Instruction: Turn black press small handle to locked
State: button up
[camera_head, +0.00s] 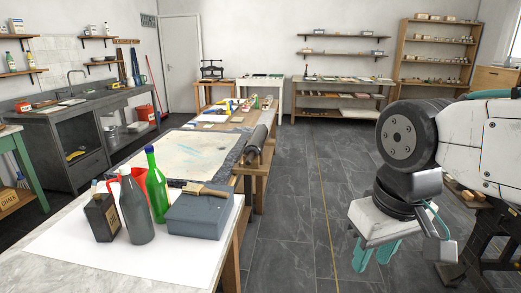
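A small black press (211,70) stands on a wooden stand at the back, left of centre. It is far off, and its small handle and the handle's position are too small to make out. A larger dark metal frame (487,243) shows at the lower right, partly hidden behind my arm; I cannot tell whether it is a press, and no handle shows on it. My gripper (376,256) hangs downward at the right over the dark floor. Its teal fingers are apart with nothing between them, and it is far from the press on the stand.
A near table (70,268) at the lower left holds bottles, a grey box (198,212) and a brush. A long worktable (165,150) with a large print lies behind it. A sink counter (75,110) lines the left wall. Tiled floor (300,190) is clear in the middle.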

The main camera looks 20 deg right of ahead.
aim_at(500, 219)
jog(key=z, duration=0.65)
jog(key=i, duration=1.55)
jog(key=z, duration=1.35)
jog(key=i, duration=0.35)
jog(key=z, duration=0.05)
